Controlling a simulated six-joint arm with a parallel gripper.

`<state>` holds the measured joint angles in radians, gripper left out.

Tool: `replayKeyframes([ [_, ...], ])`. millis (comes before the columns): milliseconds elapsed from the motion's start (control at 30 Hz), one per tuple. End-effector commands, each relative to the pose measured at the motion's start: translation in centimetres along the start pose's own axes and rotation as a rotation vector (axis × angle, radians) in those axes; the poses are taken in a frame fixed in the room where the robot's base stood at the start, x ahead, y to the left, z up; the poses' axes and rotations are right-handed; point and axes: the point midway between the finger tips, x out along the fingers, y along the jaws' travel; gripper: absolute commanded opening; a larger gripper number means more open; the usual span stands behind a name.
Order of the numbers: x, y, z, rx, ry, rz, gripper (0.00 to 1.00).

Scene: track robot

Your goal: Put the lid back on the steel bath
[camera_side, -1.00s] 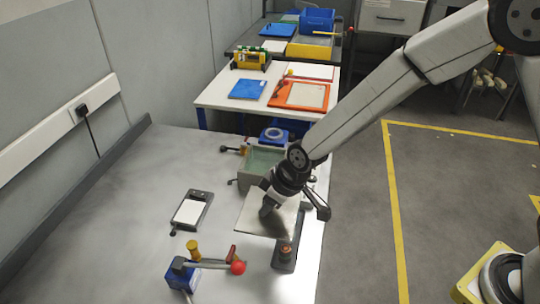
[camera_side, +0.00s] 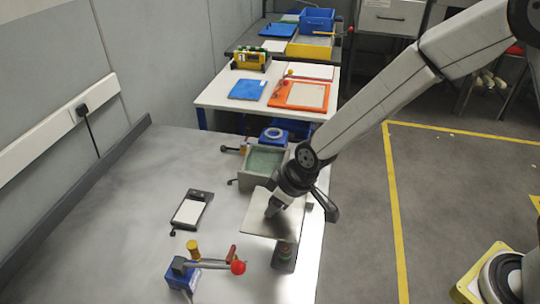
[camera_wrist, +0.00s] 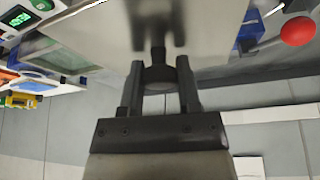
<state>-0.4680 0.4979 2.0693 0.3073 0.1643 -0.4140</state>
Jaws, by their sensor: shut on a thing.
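The steel bath (camera_side: 246,180) stands at the far right part of the grey bench, with its top open and a greenish inside showing. The lid (camera_side: 257,222) is a flat, pale metal plate. My gripper (camera_side: 272,209) is shut on the lid's knob and holds the plate in front of the bath, on the near side, apart from the opening. In the wrist view, the dark knob (camera_wrist: 160,76) sits between my two fingers (camera_wrist: 162,88), and the lid (camera_wrist: 85,28) fills the upper middle. My gripper hides part of the lid in the side view.
A blue clamp with a red ball handle (camera_side: 238,267) and a flat device with a white top (camera_side: 188,212) are on the bench. The bench's left side is clear.

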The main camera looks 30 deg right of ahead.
Motion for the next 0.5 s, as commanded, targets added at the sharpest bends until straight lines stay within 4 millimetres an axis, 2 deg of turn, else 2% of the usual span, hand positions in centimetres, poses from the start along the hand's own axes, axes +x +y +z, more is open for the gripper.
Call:
replayKeyframes([
  [267, 0.7, 1.6, -1.8, 0.006, 0.000, 0.001, 0.00],
  [500, 1.8, 5.1, -5.0, 0.009, -0.001, 0.000, 0.00],
])
